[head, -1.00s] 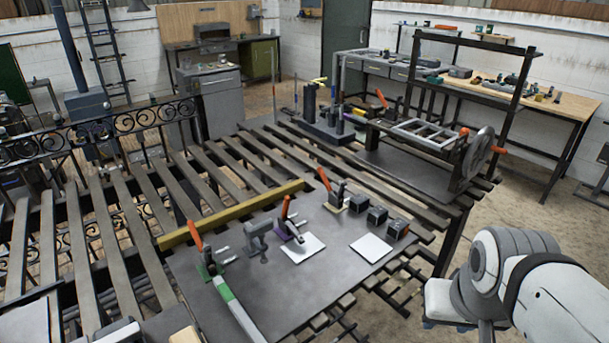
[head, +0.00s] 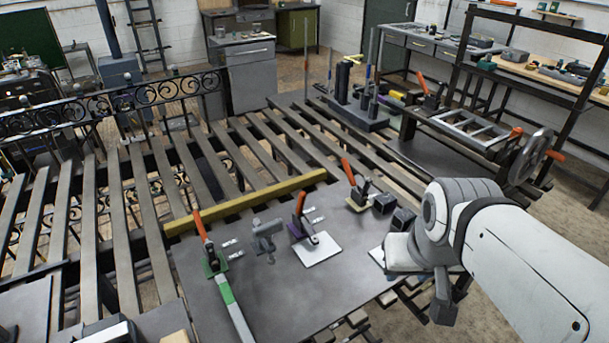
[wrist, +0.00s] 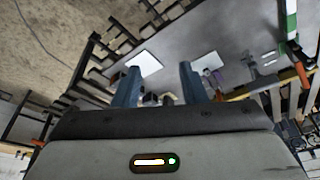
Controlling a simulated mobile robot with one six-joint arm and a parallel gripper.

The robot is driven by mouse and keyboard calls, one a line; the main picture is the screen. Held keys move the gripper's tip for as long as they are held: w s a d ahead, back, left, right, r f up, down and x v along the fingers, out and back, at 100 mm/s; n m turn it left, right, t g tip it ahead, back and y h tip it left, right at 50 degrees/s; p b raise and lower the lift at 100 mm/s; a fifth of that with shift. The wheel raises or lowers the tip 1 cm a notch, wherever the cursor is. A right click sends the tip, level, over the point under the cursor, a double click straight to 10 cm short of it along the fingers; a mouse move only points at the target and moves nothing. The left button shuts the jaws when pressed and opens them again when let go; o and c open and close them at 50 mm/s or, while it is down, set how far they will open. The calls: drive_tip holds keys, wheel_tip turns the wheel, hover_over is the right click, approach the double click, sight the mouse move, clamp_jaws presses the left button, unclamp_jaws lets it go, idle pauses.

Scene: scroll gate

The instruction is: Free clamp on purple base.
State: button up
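The clamp on the purple base (head: 297,231) stands near the middle of the dark metal table in the head view. Its orange handle (head: 301,203) points up, leaning slightly. A white square plate (head: 316,249) lies right in front of it; whether the clamp presses on it I cannot tell. In the wrist view my gripper (wrist: 160,84) has its two blue-grey fingers wide apart with nothing held between them. My gripper is to the right of the purple-base clamp and above the table, apart from it. In the wrist view the fingers partly hide the clamps.
A green-base clamp (head: 211,260) stands left, with a grey C-shaped clamp (head: 265,237) between. Another orange-handled clamp (head: 358,197) and dark blocks (head: 402,220) stand right. A yellow bar (head: 250,202) runs along the back. The front middle of the table is clear.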

drive_tip(key=w+a+f+n+t+b, duration=0.15)
drive_tip(key=w+f+t+b, duration=0.35)
drive_tip(key=w, duration=0.8)
drive_tip(key=n+t+y+b, duration=0.5)
drive_tip(key=t+y+b, duration=0.1)
drive_tip(key=y+b, duration=0.4)
approach(304, 200)
drive_tip(key=x, duration=0.5)
drive_tip(key=shift+w+a+f, duration=0.15)
drive_tip(key=shift+w, duration=0.05)
drive_tip(key=shift+w+a, duration=0.25)
drive_tip(key=p+x, duration=0.1)
drive_tip(key=x, duration=0.6)
drive_tip(key=shift+w, duration=0.1)
